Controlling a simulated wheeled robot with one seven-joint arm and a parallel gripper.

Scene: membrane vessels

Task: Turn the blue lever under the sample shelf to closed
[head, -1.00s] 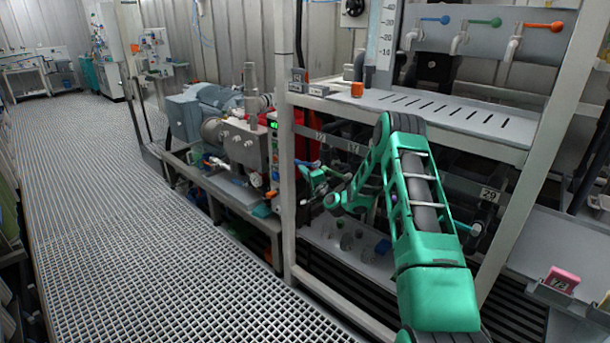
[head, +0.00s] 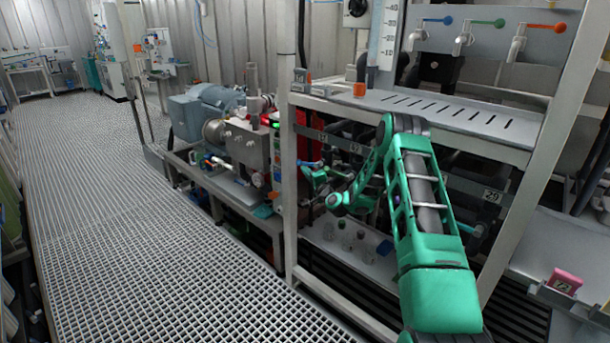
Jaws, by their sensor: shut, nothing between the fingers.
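The slotted shelf (head: 470,117) runs across the right half of the head view. Under its left end, just right of the front post, a small blue lever (head: 309,163) points roughly sideways, close to level. My green arm reaches under the shelf. My gripper (head: 316,180) is small and partly hidden among the fittings there. It is shut and holds nothing. It shows just below the blue lever in the picture; I cannot tell whether they touch. Another blue lever (head: 437,20) sits on the tap panel above the shelf.
The tap panel also bears a green lever (head: 487,23) and an orange lever (head: 546,27). The frame's front post (head: 289,190) stands left of my gripper. Glassware (head: 347,240) stands on the lower tray below. The grating floor (head: 150,250) at left is clear.

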